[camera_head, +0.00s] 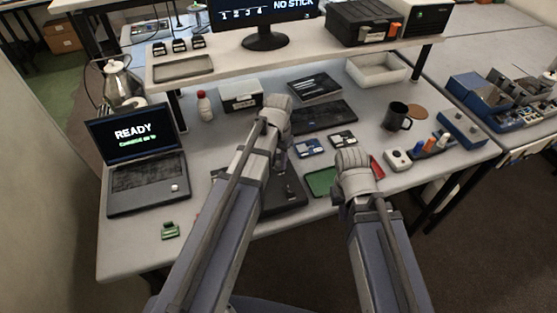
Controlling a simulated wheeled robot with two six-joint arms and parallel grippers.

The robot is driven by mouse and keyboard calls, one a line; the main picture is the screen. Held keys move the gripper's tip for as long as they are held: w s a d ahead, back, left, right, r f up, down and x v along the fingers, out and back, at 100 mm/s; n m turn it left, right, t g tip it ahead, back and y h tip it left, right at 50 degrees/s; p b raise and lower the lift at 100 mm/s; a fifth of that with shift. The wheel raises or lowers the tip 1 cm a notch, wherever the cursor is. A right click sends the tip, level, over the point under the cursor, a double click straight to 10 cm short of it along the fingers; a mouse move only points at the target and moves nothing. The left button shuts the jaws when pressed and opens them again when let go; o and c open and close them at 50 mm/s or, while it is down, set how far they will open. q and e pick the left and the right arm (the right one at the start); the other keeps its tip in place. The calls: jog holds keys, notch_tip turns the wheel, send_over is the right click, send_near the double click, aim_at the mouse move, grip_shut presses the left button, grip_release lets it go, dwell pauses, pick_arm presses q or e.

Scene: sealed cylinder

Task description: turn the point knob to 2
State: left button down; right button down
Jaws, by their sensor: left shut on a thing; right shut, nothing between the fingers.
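A dark low box (291,199) lies near the front edge of the table, partly covered by my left arm. No point knob or its marks can be made out; that area is small and dark. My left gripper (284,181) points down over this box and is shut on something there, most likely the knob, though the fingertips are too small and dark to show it. My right arm (356,172) reaches over the table front, right of the box. Its gripper is hidden behind the arm.
A laptop (147,182) reading READY stands at the left, with a green item (170,231) in front. A dark mug (396,117) and white bin (376,70) stand right. A raised shelf (225,60) with a monitor (265,39) spans the back.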

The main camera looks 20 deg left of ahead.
aim_at(279, 164)
pick_arm(q)
jog(key=c, duration=0.6)
grip_release()
notch_tip(279, 164, up, 8)
jog(key=p, duration=0.8)
jog(key=shift+f, duration=0.1)
